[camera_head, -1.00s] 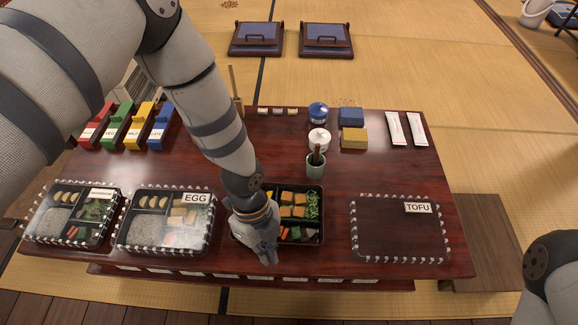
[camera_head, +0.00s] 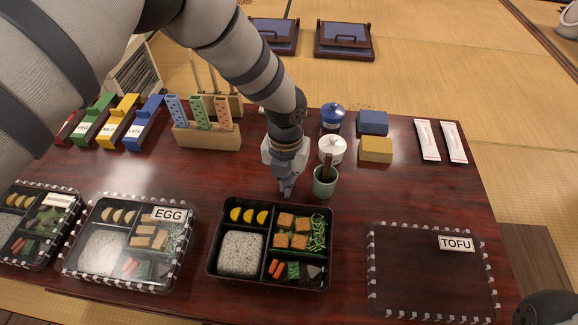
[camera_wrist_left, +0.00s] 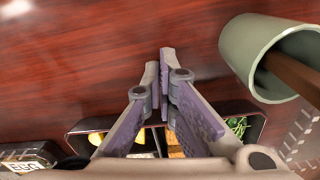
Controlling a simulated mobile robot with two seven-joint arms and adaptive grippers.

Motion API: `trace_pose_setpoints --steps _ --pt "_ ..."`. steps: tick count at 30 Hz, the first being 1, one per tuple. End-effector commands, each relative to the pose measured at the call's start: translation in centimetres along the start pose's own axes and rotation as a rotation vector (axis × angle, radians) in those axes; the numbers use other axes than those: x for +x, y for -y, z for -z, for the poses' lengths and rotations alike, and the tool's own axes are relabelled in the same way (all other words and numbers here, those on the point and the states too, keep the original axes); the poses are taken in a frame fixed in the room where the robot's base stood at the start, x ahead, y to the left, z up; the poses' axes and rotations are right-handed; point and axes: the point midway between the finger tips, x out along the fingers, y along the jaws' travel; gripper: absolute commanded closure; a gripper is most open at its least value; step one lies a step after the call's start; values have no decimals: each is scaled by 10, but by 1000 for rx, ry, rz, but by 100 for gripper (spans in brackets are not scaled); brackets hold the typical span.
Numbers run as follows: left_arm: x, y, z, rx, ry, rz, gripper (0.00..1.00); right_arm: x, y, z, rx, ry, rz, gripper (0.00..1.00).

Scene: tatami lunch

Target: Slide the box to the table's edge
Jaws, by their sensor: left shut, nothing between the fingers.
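The open black bento box (camera_head: 211,250) sits near the front middle of the dark red table (camera_head: 345,232). It holds rice, yellow slices, orange cubes with greens, and cut vegetables in compartments. My left gripper (camera_head: 286,191) is shut and empty, pointing down just behind the box's far rim. I cannot tell whether it touches the tabletop. In the left wrist view the fingertips (camera_wrist_left: 163,58) are close together and the box (camera_wrist_left: 235,107) shows partly behind the fingers.
A green cup (camera_head: 325,184) stands right beside the left gripper. The lidded EGG box (camera_head: 185,247) is left of the bento box. A clear lid labelled TOFU (camera_head: 430,290) lies to the right. White and blue jars (camera_head: 332,150) stand farther back.

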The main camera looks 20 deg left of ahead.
Motion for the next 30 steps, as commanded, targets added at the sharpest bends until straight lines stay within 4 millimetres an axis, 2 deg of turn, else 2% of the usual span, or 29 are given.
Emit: trace_pose_setpoints --steps 1,6,17,24,30 --pt "-6 0 6 1 5 -1 100 -4 0 -1 1 -7 0 74" --pt "-4 0 19 -2 5 0 100 -5 0 -1 1 -11 1 74" --pt "-4 0 23 -2 4 0 100 -7 0 -2 2 -15 1 74" --pt "-11 0 64 2 8 -2 100 -37 -2 -16 6 -63 1 74" --pt "-4 0 81 -2 4 0 100 -43 -3 -18 8 -73 0 74"
